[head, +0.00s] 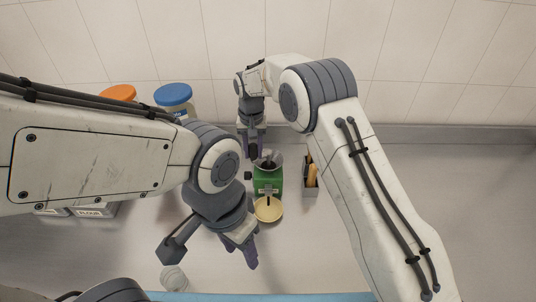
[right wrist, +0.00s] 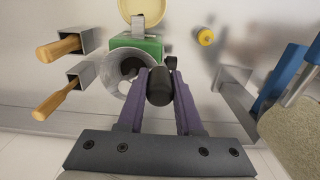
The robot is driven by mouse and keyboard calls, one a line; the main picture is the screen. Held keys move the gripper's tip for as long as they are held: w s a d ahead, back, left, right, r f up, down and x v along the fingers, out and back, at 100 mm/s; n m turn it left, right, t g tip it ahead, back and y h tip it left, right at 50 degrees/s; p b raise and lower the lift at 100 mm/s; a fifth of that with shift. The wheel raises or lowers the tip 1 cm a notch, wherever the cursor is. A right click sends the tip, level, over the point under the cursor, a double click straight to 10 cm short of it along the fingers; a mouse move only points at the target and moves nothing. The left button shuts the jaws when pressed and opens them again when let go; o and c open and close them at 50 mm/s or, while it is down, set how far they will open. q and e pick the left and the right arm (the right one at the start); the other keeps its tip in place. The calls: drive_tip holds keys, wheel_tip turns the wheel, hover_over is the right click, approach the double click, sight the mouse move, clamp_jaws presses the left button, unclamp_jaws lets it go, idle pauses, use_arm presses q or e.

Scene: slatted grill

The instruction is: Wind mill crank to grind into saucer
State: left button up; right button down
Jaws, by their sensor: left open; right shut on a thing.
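The green mill (head: 268,183) stands on the counter with a grey funnel-shaped hopper on top. In the right wrist view the green body (right wrist: 150,45) and the open hopper (right wrist: 112,78) show. The pale yellow saucer (head: 268,211) lies just in front of the mill, under its spout; its edge shows in the right wrist view (right wrist: 142,7). My right gripper (head: 252,152) is behind the mill, shut on the black crank knob (right wrist: 160,88) beside the hopper. My left gripper (head: 250,258) is open and empty, in front of the saucer. The crank arm is mostly hidden.
A holder with wooden-handled tools (head: 311,178) stands close right of the mill. Jars with an orange lid (head: 118,92) and a blue lid (head: 173,94) stand at the back left, near boxes (head: 95,210). A clear jar (head: 173,278) is at front left. The counter's right side is bare.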

drive_tip(key=shift+w+a+r, duration=0.1)
drive_tip(key=shift+w+a, duration=0.05)
drive_tip(key=shift+w, duration=0.15)
drive_tip(key=shift+w+a+p, duration=0.2)
drive_tip(key=shift+w+p, duration=0.35)
